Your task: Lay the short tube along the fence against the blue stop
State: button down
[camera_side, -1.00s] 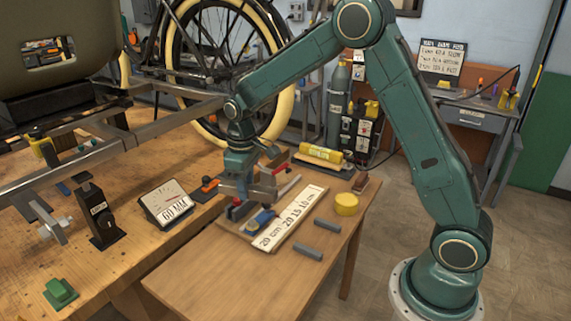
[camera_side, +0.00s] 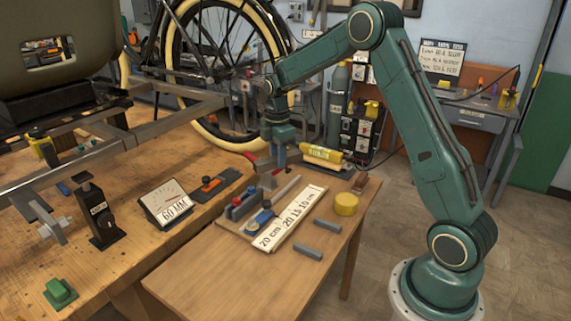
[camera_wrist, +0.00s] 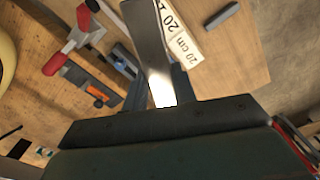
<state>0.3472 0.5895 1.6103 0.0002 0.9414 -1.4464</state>
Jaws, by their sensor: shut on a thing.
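My gripper (camera_side: 277,164) is shut on a pale metal tube (camera_wrist: 150,45), held above the back end of the small table. In the wrist view, the tube runs up from between the fingers. The blue stop (camera_side: 260,219) sits on the low fixture beside the white ruler board (camera_side: 290,221), in front of and below my gripper. A long grey bar (camera_side: 286,188), which looks like the fence, lies along the fixture, apart from my gripper. The tube hides part of the fixture in the wrist view.
Two dark grey pieces (camera_side: 327,226) (camera_side: 308,252) lie loose at the right of the table. A yellow round tin (camera_side: 346,204) stands behind them. A red-handled clamp (camera_wrist: 68,48) is near the fixture. The table's front is clear.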

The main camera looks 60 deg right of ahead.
aim_at(298, 206)
jog(key=s+d+n, duration=0.2)
jog(key=d+n, duration=0.3)
jog(key=d, duration=0.3)
jog(key=shift+d+r, duration=0.3)
jog(key=shift+f, duration=0.1)
notch_tip(298, 206, down, 20)
jog(key=shift+r, duration=0.1)
dwell(0.8)
jog(key=c, duration=1.1)
grip_release()
notch_tip(298, 206, up, 12)
jog(key=shift+r, duration=0.1)
